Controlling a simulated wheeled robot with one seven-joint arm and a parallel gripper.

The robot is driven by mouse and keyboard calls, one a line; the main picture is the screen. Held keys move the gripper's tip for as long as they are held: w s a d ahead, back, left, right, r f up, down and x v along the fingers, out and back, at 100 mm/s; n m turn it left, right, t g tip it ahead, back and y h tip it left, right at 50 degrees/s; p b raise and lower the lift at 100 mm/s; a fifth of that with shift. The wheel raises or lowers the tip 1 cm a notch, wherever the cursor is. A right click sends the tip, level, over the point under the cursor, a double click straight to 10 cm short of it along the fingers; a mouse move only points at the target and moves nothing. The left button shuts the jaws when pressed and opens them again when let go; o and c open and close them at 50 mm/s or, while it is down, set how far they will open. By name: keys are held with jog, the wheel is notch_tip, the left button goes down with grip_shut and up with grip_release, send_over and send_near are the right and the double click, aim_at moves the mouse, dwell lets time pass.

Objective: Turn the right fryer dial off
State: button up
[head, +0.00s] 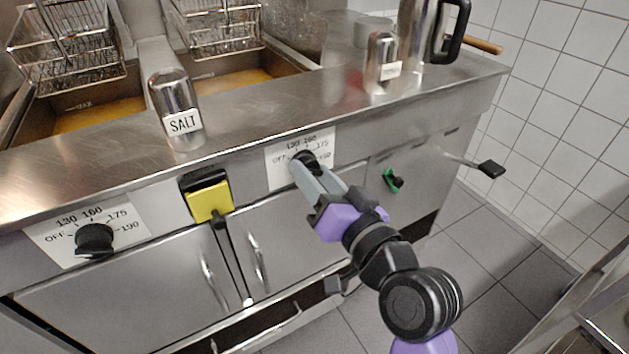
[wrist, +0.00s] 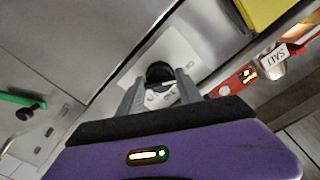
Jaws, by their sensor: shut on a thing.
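The right fryer dial (head: 307,158) is a black knob on a white label plate (head: 283,176) marked with OFF and temperatures, on the front panel of the fryer. In the wrist view the dial (wrist: 159,72) shows at the ends of my fingers. My gripper (head: 308,170) is shut on the dial, one finger on each side of it. The fingers and wrist hide part of the dial and label in the head view, so I cannot tell its exact setting. The left dial (head: 94,239) is black, with its own label, and is apart from my gripper.
A yellow-tagged black latch (head: 208,198) hangs between the dials. A green-and-black knob (head: 393,181) and a protruding lever (head: 489,168) are right of my gripper. A salt shaker (head: 176,110) and a second shaker (head: 381,62) stand on the counter edge.

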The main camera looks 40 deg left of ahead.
jog(key=shift+f+n, duration=0.15)
jog(key=shift+n, duration=0.15)
jog(key=o, duration=1.3)
jog(key=shift+s+d, duration=0.15)
jog(key=shift+d, duration=0.35)
jog(key=v, duration=0.6)
jog(key=shift+s+d+p, duration=0.2)
jog(key=shift+d+p, duration=0.1)
jog(key=shift+p, duration=0.1)
